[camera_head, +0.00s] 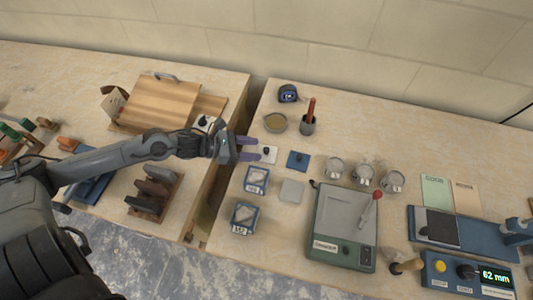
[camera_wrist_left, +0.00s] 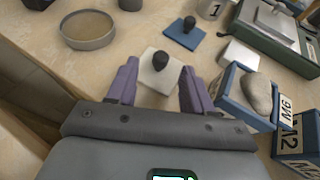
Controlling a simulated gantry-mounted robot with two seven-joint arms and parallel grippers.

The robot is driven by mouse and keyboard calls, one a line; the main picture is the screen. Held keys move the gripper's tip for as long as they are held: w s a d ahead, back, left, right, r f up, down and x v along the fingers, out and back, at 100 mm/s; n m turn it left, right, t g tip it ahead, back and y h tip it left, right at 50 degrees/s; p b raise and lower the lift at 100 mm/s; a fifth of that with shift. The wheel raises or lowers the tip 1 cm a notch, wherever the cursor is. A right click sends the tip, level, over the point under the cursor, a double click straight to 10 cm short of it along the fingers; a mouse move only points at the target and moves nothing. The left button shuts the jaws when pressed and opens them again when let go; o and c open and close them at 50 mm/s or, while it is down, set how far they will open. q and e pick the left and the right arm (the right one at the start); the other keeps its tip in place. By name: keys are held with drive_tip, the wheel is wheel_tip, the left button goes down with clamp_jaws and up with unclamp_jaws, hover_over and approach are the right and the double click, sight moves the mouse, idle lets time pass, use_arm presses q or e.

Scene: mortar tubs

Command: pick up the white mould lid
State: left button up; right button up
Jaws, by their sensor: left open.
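The white mould lid (camera_wrist_left: 152,78) is a flat white square with a black knob, lying on the bench. In the head view the lid (camera_head: 269,157) lies just right of the fingers. My left gripper (camera_wrist_left: 157,87) is open, its two purple fingers on either side of the lid's near part in the wrist view. In the head view the left gripper (camera_head: 250,149) hangs over the bench's left edge area, pointing right toward the lid. Nothing is held. I cannot tell the exact height of the fingers over the bench. My right gripper is not in view.
A blue lid with a black knob (camera_head: 298,158) lies right of the white one. A plain pale square (camera_head: 291,190) and blue moulds (camera_head: 256,179) lie nearer. A round dish (camera_head: 276,123) is behind. A gap (camera_head: 209,200) separates the two benches.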

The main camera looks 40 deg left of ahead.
sight(265, 149)
use_arm(q)
drive_tip(key=shift+r+b+x, duration=0.1)
drive_tip(key=shift+b+x, duration=0.15)
drive_tip(key=shift+x, duration=0.7)
drive_tip(key=shift+r+b+x, duration=0.15)
drive_tip(key=shift+b+x, duration=0.1)
drive_tip(key=shift+x, duration=1.5)
clamp_jaws()
